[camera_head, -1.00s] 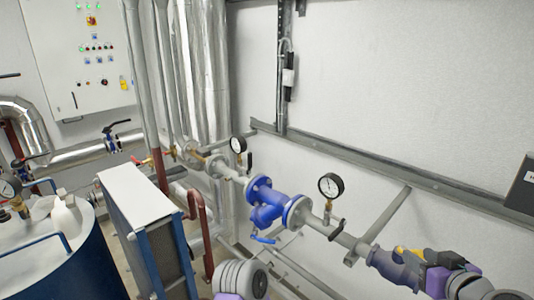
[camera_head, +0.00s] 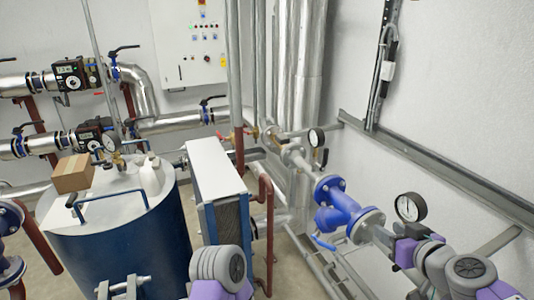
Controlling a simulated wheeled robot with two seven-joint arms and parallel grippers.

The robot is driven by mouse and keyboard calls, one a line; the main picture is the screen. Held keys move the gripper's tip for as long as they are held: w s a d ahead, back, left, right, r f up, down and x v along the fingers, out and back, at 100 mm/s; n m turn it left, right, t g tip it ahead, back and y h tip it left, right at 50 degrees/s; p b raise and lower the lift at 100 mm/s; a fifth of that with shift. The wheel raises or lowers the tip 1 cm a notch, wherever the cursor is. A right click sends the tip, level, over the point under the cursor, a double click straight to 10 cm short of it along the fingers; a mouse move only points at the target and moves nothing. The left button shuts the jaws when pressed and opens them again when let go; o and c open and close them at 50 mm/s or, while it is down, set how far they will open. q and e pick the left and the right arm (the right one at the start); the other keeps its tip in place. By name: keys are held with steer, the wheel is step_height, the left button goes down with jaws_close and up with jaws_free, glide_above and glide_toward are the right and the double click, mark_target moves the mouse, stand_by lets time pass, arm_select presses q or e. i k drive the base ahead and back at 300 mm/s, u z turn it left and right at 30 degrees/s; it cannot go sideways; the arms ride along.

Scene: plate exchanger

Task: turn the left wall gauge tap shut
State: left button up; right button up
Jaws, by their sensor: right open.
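The left wall gauge (camera_head: 316,138) is a small white dial with a black rim on the grey wall pipe, right of the centre. Its tap (camera_head: 322,157) shows as a short dark lever just below and right of the dial. Nothing touches it. My right gripper (camera_head: 400,246) is open, at the lower right, well to the right of that tap. It stands in front of the pipe below the right wall gauge (camera_head: 410,207) and hides that gauge's tap. I cannot tell whether it touches the pipe.
A blue strainer valve (camera_head: 336,205) sits on the pipe between the gauges. A plate exchanger (camera_head: 215,175) with a white top stands left of it. A blue tank (camera_head: 135,240) bears a cardboard box (camera_head: 73,174) and a white jug (camera_head: 151,177). A control cabinet (camera_head: 188,48) hangs behind.

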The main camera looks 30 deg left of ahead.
mark_target(325, 156)
steer(key=u, duration=0.45)
steer(key=i, duration=1)
